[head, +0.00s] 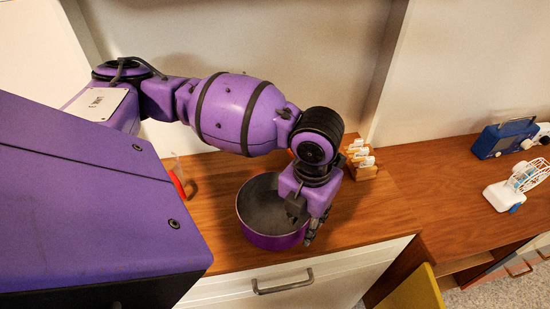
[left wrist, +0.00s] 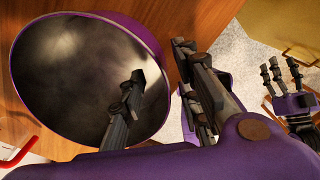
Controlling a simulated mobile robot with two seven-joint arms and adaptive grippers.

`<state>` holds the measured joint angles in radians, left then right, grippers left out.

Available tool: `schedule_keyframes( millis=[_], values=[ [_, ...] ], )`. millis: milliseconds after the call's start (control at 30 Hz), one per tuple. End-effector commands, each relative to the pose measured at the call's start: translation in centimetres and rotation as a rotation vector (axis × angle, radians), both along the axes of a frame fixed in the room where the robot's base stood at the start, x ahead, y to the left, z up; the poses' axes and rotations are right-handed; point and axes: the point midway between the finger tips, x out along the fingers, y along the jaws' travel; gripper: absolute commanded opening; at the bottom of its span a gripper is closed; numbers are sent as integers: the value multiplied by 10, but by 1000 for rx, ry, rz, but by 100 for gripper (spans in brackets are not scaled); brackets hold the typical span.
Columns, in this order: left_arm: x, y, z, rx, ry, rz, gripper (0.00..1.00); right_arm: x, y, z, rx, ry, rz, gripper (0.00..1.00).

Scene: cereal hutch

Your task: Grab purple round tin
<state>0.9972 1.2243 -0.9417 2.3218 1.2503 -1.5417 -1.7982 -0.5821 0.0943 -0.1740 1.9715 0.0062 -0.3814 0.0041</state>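The purple round tin (head: 270,241) stands open-topped on the wooden counter near its front edge, with a dark grey inside. My left gripper (head: 302,224) is at the tin's right side, pointing down. In the left wrist view, one finger reaches inside the tin (left wrist: 163,48) and the other fingers are outside its wall. The left gripper (left wrist: 165,90) is open around the rim, with a gap visible between fingers and wall. My right gripper (left wrist: 280,75) shows at the right of the left wrist view, empty, fingers spread; it is out of the head view.
A wooden holder with white-topped items (head: 362,162) stands behind the gripper. A clear thing with a red part (head: 178,180) is left of the tin. The counter between is clear.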

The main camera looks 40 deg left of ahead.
Motion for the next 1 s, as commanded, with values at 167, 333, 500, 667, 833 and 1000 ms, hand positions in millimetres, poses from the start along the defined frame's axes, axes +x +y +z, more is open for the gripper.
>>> schedule_keyframes(
  millis=[167, 333, 500, 667, 833, 1000],
  values=[
    [0, 0, 0, 0, 0, 0, 16, -3, 0, -2, 0, 6, -2, 51],
    [0, 0, 1, 0, 0, 0, 0, -8, 1, -6, 4, 17, -8, 51],
    [0, 0, 1, 0, 0, 1, 0, -10, 3, -8, 10, 23, -13, 51],
    [0, 0, 1, 0, -1, 0, 0, -10, 5, -8, 12, 23, -14, 51],
    [1, 0, 4, 0, -2, 1, 0, -9, 4, -7, 12, 20, -13, 51],
    [2, 0, 21, -2, -5, 1, 0, -6, 3, -2, 8, 13, -10, 51]
  ],
)
